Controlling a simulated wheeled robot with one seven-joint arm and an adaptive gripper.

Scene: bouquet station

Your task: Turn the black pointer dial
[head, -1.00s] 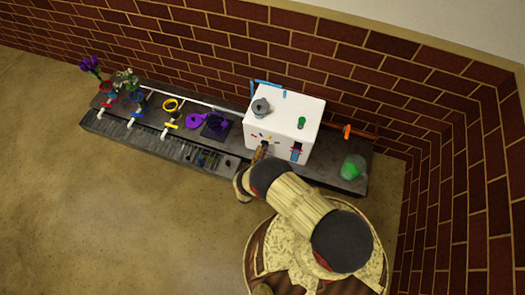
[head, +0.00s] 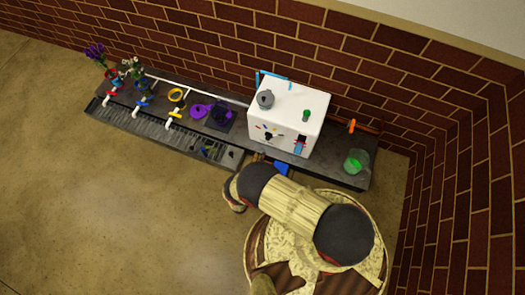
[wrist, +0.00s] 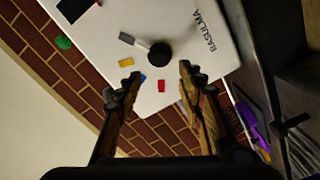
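The black pointer dial (head: 268,136) is on the front of a white box (head: 300,98) on the bench. In the wrist view the round black dial (wrist: 160,53) has a pale pointer (wrist: 142,44) reaching toward the upper left. Yellow, grey, blue and red marks surround it. My gripper (wrist: 157,74) is open, with its two fingers apart and nothing between them. Its fingertips lie below the dial in that view and appear clear of it. In the head view my gripper is mostly hidden by my arm, just in front of the box.
A green item (head: 356,161) stands on the bench right of the box. Left are purple items (head: 201,111), a yellow ring (head: 175,94), taps and flowers (head: 95,54). A grey lidded thing (head: 265,99) tops the box. A blue patch (head: 282,168) shows below its front.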

